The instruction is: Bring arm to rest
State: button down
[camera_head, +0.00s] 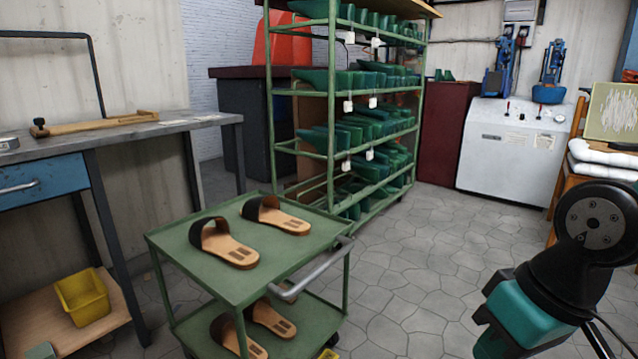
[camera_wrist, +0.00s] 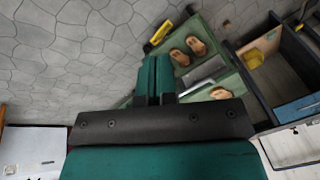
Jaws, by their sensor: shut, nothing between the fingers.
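My gripper (camera_wrist: 157,72) shows in the wrist view as two teal fingers held together with nothing between them. It is over open floor, with the green cart (camera_wrist: 226,62) beyond the fingertips. In the head view my arm is folded at the lower right, apart from the cart (camera_head: 180,268) and the shelves; the fingertips cannot be made out there. Two tan sandals with dark straps, one nearer (camera_head: 228,248) and one farther (camera_head: 283,219), lie on the cart's top. More sandals (camera_head: 270,318) lie on its lower shelf.
A green rack (camera_head: 333,95) of shoe lasts stands at the back. A white machine (camera_head: 508,150) stands right of it. A workbench (camera_head: 170,124) with a blue drawer (camera_head: 40,185) is at left, a yellow bin (camera_head: 83,297) below. Stone floor (camera_head: 420,265) is clear between cart and arm.

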jog(key=s+a+r+n+g+y+p, duration=0.1)
jog(key=s+a+r+n+p, duration=0.15)
jog(key=r+p, duration=0.4)
jog(key=s+a+r+n+p, duration=0.1)
jog(key=s+a+r+p, duration=0.15)
jog(key=r, duration=0.65)
notch_tip(320, 180, up, 34)
jog(key=p, duration=3.4)
jog(key=shift+s+d+f, duration=0.2)
jog(key=shift+d+f, duration=0.05)
jog(key=shift+d, duration=0.15)
jog(key=shift+m, duration=0.25)
